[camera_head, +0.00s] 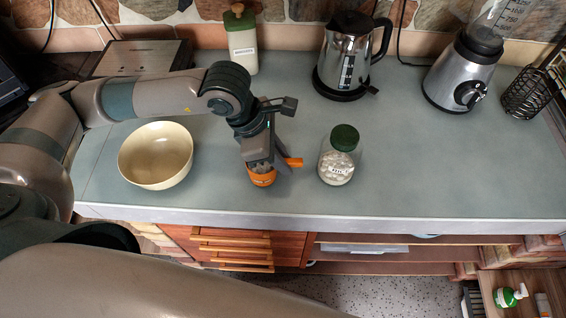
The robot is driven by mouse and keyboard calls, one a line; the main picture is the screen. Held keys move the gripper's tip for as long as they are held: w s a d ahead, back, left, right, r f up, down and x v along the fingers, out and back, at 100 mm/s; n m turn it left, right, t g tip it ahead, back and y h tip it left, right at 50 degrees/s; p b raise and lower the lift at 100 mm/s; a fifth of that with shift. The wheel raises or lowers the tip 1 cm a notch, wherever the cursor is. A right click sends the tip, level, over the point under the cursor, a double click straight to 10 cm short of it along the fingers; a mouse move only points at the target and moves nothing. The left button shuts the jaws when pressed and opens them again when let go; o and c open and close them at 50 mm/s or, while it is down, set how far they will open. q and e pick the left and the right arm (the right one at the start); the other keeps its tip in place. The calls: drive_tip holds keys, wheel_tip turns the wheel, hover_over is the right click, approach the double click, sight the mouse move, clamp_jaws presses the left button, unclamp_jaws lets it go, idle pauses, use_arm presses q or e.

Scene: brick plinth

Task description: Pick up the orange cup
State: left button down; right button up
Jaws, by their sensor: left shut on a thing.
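The orange cup (262,179) stands near the front edge of the grey counter (420,160), between a cream bowl and a glass jar. Its handle sticks out to the right, and its upper part is largely hidden by my gripper. My left gripper (266,168) comes down from above and is shut on the cup. Whether the cup touches the counter or is slightly above it, I cannot tell. My right gripper is not in view.
The cream bowl (155,156) is close on the left, and the green-lidded jar (338,160) close on the right. A kettle (346,60), a blender (463,72), a wire rack (528,92) and a green-topped container (242,45) stand behind. The right front counter is clear.

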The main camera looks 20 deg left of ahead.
use_arm(q)
drive_tip(key=shift+r+b, duration=0.45)
drive_tip(key=shift+r, duration=0.45)
drive_tip(key=shift+s+d+r, duration=0.15)
drive_tip(key=shift+d+r, duration=0.05)
drive_tip(key=shift+r, duration=0.05)
drive_tip(key=s+d+r+p, duration=0.6)
drive_tip(key=s+d+p, duration=0.1)
drive_tip(key=p, duration=0.5)
drive_tip(key=shift+s+d+r, duration=0.3)
drive_tip(key=shift+s+r, duration=0.05)
drive_tip(key=shift+s, duration=0.05)
drive_tip(key=shift+s+d, duration=0.1)
drive_tip(key=shift+d, duration=0.05)
idle(0.4)
idle(0.6)
